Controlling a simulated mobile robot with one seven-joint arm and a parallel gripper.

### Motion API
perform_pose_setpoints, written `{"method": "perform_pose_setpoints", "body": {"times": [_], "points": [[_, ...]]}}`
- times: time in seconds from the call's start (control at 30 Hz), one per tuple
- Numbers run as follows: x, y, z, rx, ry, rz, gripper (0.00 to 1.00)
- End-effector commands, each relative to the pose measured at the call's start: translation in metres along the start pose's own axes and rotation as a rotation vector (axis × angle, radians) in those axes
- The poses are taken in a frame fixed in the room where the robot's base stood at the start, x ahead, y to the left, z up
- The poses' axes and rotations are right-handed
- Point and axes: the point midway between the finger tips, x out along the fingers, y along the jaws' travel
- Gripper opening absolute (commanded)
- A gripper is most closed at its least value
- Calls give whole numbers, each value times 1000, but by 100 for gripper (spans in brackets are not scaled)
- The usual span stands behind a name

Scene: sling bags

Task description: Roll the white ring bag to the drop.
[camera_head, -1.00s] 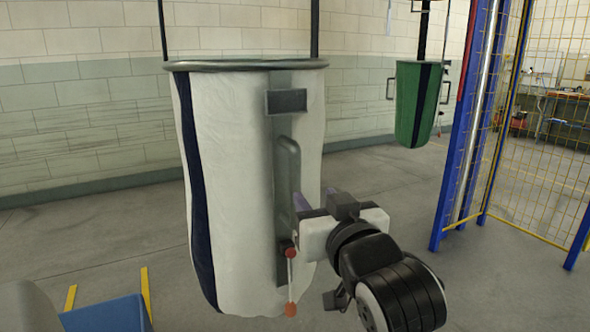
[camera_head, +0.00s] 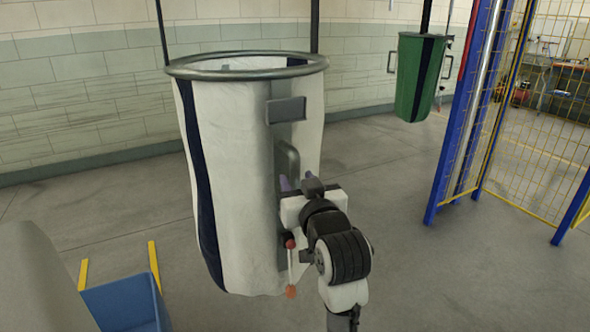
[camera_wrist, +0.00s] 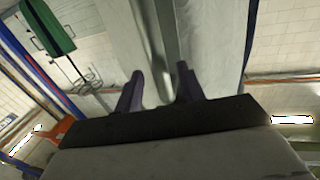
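The white ring bag (camera_head: 245,150) hangs upright in the head view, with a grey ring rim (camera_head: 247,67) and a dark blue stripe. A grey upright handle (camera_head: 290,165) stands on its side. My gripper (camera_head: 288,183) is at the handle's lower part, with my wrist hiding some of it. In the wrist view, my gripper's two purple fingers (camera_wrist: 160,75) are apart, with the handle (camera_wrist: 152,45) between and beyond them. Gaps seem to show beside the handle. A release lever with red and orange knobs (camera_head: 291,268) sits just below my gripper.
A green bag (camera_head: 418,78) hangs at the back right. A blue post (camera_head: 470,110) and yellow mesh fence (camera_head: 525,110) stand on the right. A blue bin (camera_head: 125,303) lies at the lower left. Grey floor (camera_head: 400,250) between is clear.

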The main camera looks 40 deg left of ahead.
Motion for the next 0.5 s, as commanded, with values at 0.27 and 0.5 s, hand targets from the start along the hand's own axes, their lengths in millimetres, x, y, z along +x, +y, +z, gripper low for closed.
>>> {"method": "perform_pose_setpoints", "body": {"times": [0.27,0.5], "points": [[25,0,-1,-1,0,-1,39],[27,0,0,-1,0,-1,39]]}}
